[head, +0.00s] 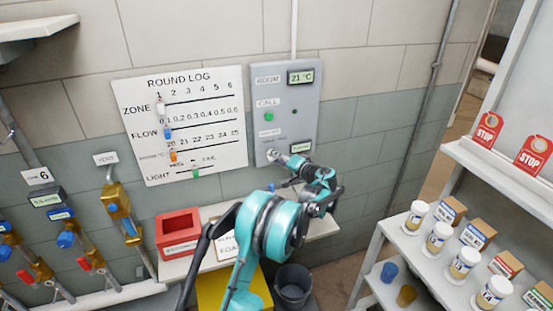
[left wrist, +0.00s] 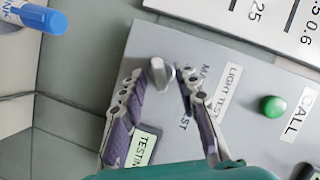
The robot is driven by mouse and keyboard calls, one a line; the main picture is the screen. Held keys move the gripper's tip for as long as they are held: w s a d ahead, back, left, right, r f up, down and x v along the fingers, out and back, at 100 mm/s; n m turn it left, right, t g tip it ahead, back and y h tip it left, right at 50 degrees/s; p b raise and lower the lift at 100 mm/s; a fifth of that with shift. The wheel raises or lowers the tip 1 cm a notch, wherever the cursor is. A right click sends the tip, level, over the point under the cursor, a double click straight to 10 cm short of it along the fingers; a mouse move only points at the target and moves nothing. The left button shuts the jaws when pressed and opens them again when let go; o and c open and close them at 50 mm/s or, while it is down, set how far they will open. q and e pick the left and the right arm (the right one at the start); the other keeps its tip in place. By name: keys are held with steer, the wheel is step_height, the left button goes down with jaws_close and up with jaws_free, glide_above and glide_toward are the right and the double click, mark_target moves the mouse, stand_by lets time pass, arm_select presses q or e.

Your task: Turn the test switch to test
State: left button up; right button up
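The grey control panel (head: 309,100) is on the wall. Its silver test switch knob (head: 273,156) is at the lower left, beside a small green display (head: 301,147). In the left wrist view the knob (left wrist: 159,74) stands between the fingertips of my left gripper (left wrist: 160,84), with gaps visible on both sides. The gripper is open. The display (left wrist: 142,147) reads "TESTIN", its end hidden by the gripper. Lettering beside the knob is partly covered by a finger, so I cannot tell which mark it points at. My right gripper is not in view.
A green call button (left wrist: 272,106) is on the same panel. The round log board (head: 185,125) hangs to the left. A red tray (head: 179,232) sits on the shelf below. A blue marker (left wrist: 38,17) shows in the left wrist view. Shelves with jars (head: 464,262) stand at right.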

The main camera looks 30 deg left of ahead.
arm_select(q)
steer(key=v, duration=1.2)
steer(key=s+d+m+h, duration=0.15)
steer(key=s+h, duration=0.25)
steer(key=s, duration=0.5)
steer(key=s+d+h, duration=0.2)
steer(key=s+h, duration=0.2)
steer(key=s, duration=0.4)
steer(key=s+d+f+h, duration=0.2)
steer(key=s+d, duration=0.4)
steer(key=s, duration=0.3)
steer(key=s+d+f+t+h, duration=0.1)
steer(key=s+d+f+h, duration=0.2)
steer(key=s+d, duration=0.3)
steer(key=s+h, duration=0.1)
steer(key=s, duration=0.2)
steer(key=shift+t+h, duration=0.3)
steer(key=shift+h, duration=0.1)
